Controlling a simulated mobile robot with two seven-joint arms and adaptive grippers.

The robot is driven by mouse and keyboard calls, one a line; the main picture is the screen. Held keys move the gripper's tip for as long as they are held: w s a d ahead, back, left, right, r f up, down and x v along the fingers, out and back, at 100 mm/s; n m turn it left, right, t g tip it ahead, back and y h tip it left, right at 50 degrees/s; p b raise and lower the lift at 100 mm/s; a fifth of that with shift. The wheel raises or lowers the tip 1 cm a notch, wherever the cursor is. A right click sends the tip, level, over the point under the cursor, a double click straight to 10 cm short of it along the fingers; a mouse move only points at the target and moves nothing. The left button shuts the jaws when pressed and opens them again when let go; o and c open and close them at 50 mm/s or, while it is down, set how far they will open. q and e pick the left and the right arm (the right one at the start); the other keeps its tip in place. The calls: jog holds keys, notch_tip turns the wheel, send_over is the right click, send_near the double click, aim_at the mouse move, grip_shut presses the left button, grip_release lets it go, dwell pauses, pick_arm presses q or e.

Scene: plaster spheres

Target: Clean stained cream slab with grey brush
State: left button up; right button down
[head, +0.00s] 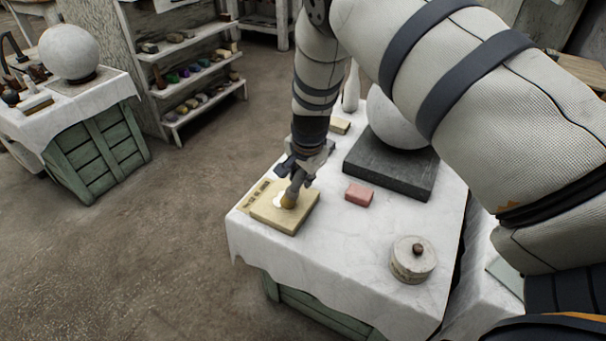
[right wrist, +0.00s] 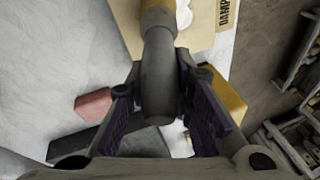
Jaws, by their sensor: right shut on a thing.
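The cream slab (head: 287,219) lies flat near the left corner of the white-draped table, with dark lettering along its left edge. A pale white patch shows on its top beside the brush tip; the slab also shows in the right wrist view (right wrist: 202,32). My right gripper (head: 300,172) is shut on the brush, whose grey handle (right wrist: 160,75) runs between the fingers. The brush's yellowish end (head: 289,200) points down at the slab; I cannot tell whether it touches. My left gripper is out of view.
A pink block (head: 359,194) lies right of the slab. A dark plinth (head: 382,173) bears a white sphere (head: 393,118). A yellow block (head: 340,126) lies behind my gripper. A round lidded pot (head: 412,262) stands at the front right. Bare cloth lies between pot and slab.

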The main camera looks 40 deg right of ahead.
jog(key=shift+s+a+f, duration=0.2)
jog(key=shift+s, duration=0.05)
